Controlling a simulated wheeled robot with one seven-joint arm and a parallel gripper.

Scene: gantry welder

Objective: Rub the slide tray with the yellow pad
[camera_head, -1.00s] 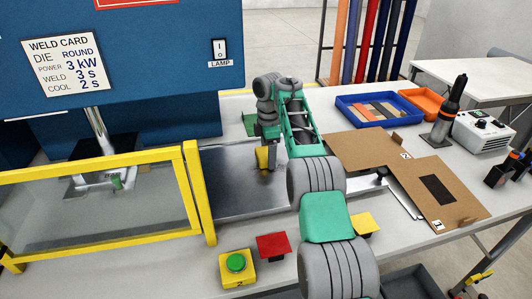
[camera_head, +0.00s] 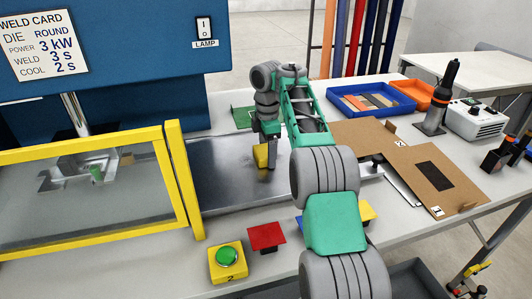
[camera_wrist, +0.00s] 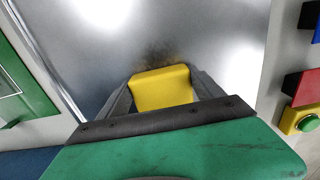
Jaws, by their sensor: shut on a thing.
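The slide tray (camera_head: 215,183) is a shiny grey metal plate on the table, right of the yellow-framed guard. My gripper (camera_head: 265,155) is shut on the yellow pad (camera_head: 261,156) and holds it low over the tray, at or close to its surface. In the wrist view the yellow pad (camera_wrist: 162,88) sits between the two dark fingers. A dark brownish smudge (camera_wrist: 158,57) lies on the tray just beyond the pad. Whether the pad touches the tray is hidden, and my arm covers the tray's right part.
A yellow guard frame (camera_head: 183,180) borders the tray on the left. Cardboard sheets (camera_head: 437,177) and a blue bin (camera_head: 372,99) lie to the right.

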